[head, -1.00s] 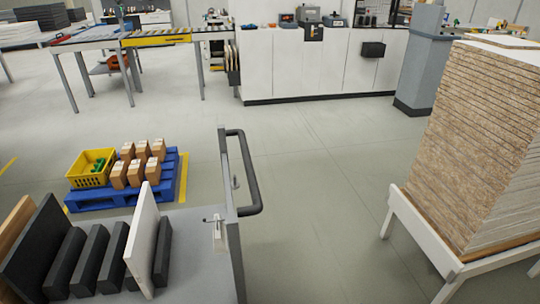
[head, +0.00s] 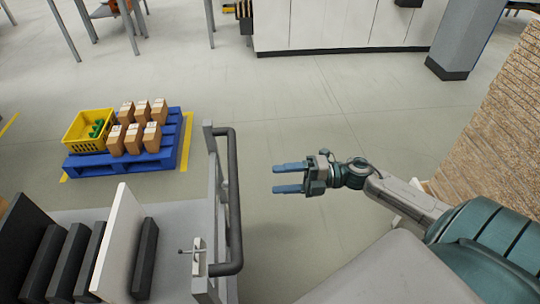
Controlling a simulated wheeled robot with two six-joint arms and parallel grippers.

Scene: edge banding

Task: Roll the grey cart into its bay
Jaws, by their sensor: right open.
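The grey cart (head: 172,210) is at the lower left in the head view. It carries dark panels (head: 88,262) and a white panel (head: 118,246) standing upright. Its dark tube handle (head: 233,200) is on its right end, on a grey end frame. My right gripper (head: 274,179) is open and empty, to the right of the handle and apart from it, with its blue fingers pointing left toward it. My left gripper is not in view. I cannot tell which floor area is the bay.
A blue pallet (head: 122,166) with several cartons and a yellow crate (head: 88,142) sits beyond the cart, with yellow floor marks (head: 186,143) beside it. A tall board stack (head: 492,150) stands at the right. A white cabinet (head: 340,25) is at the back. The middle floor is clear.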

